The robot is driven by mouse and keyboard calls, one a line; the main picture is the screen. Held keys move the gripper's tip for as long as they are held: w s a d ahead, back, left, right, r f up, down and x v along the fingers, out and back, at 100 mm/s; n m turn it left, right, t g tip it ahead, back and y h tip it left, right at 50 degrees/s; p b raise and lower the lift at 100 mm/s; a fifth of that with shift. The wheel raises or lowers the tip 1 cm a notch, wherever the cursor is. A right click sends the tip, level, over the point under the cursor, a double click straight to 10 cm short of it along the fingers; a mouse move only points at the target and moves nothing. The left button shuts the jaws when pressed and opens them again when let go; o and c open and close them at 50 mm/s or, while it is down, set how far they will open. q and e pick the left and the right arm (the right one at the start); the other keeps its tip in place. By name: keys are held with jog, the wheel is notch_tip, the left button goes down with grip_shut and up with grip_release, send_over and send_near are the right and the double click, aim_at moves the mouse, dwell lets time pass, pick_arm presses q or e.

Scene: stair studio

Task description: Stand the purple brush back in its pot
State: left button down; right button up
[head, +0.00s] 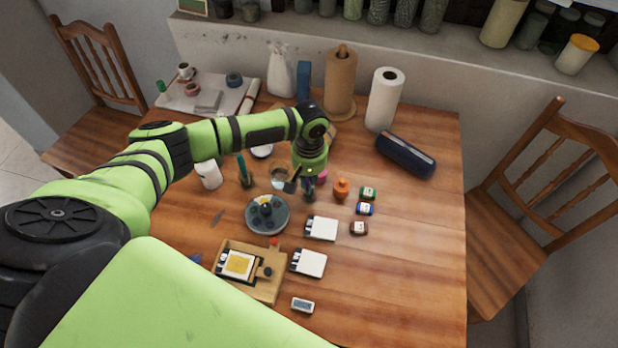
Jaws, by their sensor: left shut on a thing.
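My left gripper (301,186) reaches down over the middle of the table, with its fingers pointing downward. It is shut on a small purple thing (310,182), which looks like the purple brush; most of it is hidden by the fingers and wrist. A small dark grey piece (309,196) shows just below the fingers; I cannot tell whether it is the pot or whether the brush touches it. A clear glass (279,175) stands just left of the gripper. My right gripper is not in view.
A grey-blue round plate (283,221) with dark items lies in front. A green upright tool (241,165) stands left. Paper rolls (385,98) stand behind.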

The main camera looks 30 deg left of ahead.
pick_arm(q)
jog(key=shift+f, duration=0.2)
jog(key=c, duration=1.2)
grip_release()
jog(key=shift+c, duration=0.2)
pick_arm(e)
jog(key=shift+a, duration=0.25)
pick_arm(q)
jog(key=shift+r, duration=0.15)
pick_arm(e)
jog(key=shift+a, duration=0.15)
pick_arm(q)
jog(key=r+b, duration=0.2)
jog(key=r, duration=0.9)
jog(key=shift+w, duration=0.2)
jog(key=shift+r, duration=0.6)
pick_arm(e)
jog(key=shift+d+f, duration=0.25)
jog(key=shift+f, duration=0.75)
